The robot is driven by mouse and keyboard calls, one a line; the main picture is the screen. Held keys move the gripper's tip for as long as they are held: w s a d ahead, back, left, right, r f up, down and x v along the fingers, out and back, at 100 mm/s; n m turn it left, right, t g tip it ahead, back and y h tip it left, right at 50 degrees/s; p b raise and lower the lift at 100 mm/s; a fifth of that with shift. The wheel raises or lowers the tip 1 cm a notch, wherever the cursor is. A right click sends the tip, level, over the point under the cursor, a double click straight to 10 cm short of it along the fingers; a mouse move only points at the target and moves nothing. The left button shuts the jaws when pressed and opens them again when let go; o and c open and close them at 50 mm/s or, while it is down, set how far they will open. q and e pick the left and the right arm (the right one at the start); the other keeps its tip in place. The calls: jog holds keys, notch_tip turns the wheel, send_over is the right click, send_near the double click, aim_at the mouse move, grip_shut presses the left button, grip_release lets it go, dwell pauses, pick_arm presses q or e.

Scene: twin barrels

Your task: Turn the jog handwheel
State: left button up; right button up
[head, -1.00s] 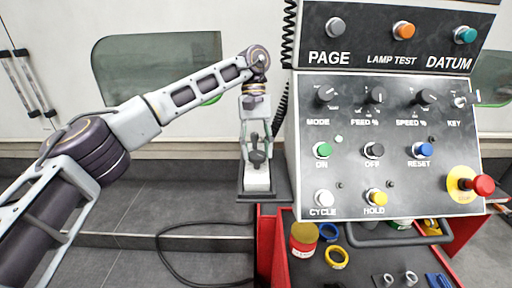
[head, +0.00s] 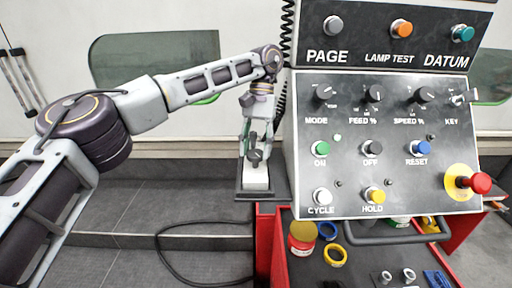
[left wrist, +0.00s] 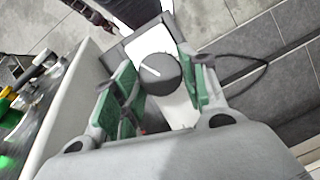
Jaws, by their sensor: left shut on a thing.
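The jog handwheel shows in the left wrist view as a round black knob (left wrist: 160,72) with a white line on its face. It sits on a pale box (head: 256,176) to the left of the control panel in the head view. My left gripper (head: 254,153) reaches down to it from above. In the left wrist view its green-padded fingers (left wrist: 158,84) stand on both sides of the knob, shut on it. In the head view the gripper mostly hides the knob. My right gripper is in neither view.
The control panel (head: 380,185) with its knobs and buttons stands close to the right of my left gripper. A red drawer cart (head: 265,235) with small parts is below it. A black cable (head: 172,265) lies on the grey floor. Floor to the left is otherwise clear.

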pick_arm(q)
jog(key=o, duration=1)
jog(key=shift+o, duration=0.2)
jog(key=v, duration=0.5)
dwell(0.4)
jog(key=shift+w+r, duration=0.1)
jog(key=shift+w, duration=0.05)
jog(key=shift+w+d+r, duration=0.1)
jog(key=shift+w+r, duration=0.1)
jog(key=shift+r, duration=0.35)
jog(key=shift+w+r, duration=0.1)
jog(key=shift+r, duration=0.25)
jog(key=shift+r, duration=0.15)
dwell(0.4)
